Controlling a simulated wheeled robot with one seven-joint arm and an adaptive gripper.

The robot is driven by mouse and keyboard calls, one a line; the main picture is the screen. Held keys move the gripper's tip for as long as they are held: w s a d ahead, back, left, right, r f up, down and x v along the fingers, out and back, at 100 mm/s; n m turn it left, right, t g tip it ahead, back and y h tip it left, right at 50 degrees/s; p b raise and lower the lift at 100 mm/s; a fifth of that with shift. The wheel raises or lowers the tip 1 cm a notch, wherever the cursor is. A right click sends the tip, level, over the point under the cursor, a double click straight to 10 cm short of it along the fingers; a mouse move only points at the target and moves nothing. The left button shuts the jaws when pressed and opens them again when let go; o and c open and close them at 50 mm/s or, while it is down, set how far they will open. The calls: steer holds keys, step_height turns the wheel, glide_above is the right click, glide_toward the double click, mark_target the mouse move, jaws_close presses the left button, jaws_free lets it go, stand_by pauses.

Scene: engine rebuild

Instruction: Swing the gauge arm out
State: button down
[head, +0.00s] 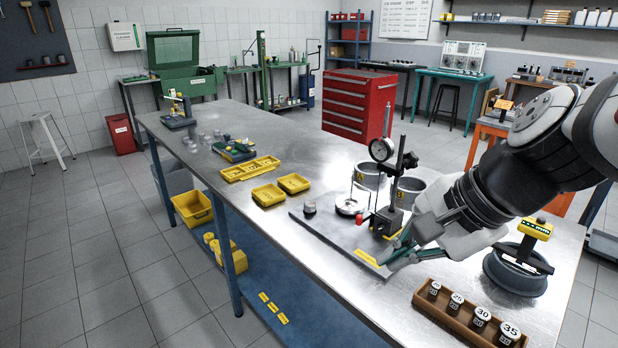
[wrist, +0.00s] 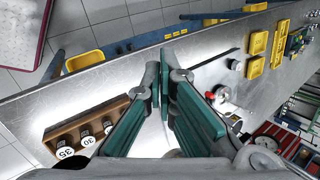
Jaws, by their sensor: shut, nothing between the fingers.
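The stand is on a grey plate (head: 325,238) on the steel bench. A red knob (head: 360,216) shows at the base's left. Beside it is a round silver part (head: 349,205). My gripper (head: 388,258) has teal fingers, shut and empty, low over the plate's near right corner, in front of the stand. In the wrist view, the fingers (wrist: 166,78) partly hide the stand, and the red knob shows just right of them.
A wooden block of numbered weights (head: 465,318) stands right of the gripper, with a round dark pot (head: 514,270) behind it. Yellow trays (head: 268,195) lie farther left. The bench's near left front is clear.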

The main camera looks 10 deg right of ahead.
steer(key=w+d+f+m+t+b, duration=0.2)
steer(key=w+d+f+m, duration=0.25)
steer(key=w+m, duration=0.4)
steer(key=w+d+f+m+t+b, duration=0.1)
steer(key=w+d+f+m, duration=0.35)
steer(key=w+m, duration=0.35)
steer(key=shift+m, duration=0.65)
steer(key=b+x, duration=0.4)
steer(key=x, duration=0.4)
steer(key=shift+w+f, duration=0.2)
steer(key=shift+f, duration=0.05)
steer(key=shift+w+a+r, duration=0.1)
steer(key=shift+w+a, duration=0.15)
steer(key=shift+w, duration=0.25)
steer(key=shift+w+a+r, duration=0.15)
steer(key=shift+w+a, duration=0.15)
steer(key=shift+w, duration=0.25)
steer(key=shift+w+a, duration=0.35)
steer(key=shift+w, duration=0.25)
steer(key=shift+a, duration=0.1)
steer(key=shift+w+a+m+t, duration=0.2)
steer(key=shift+m+t, duration=0.1)
steer(key=shift+m, duration=0.1)
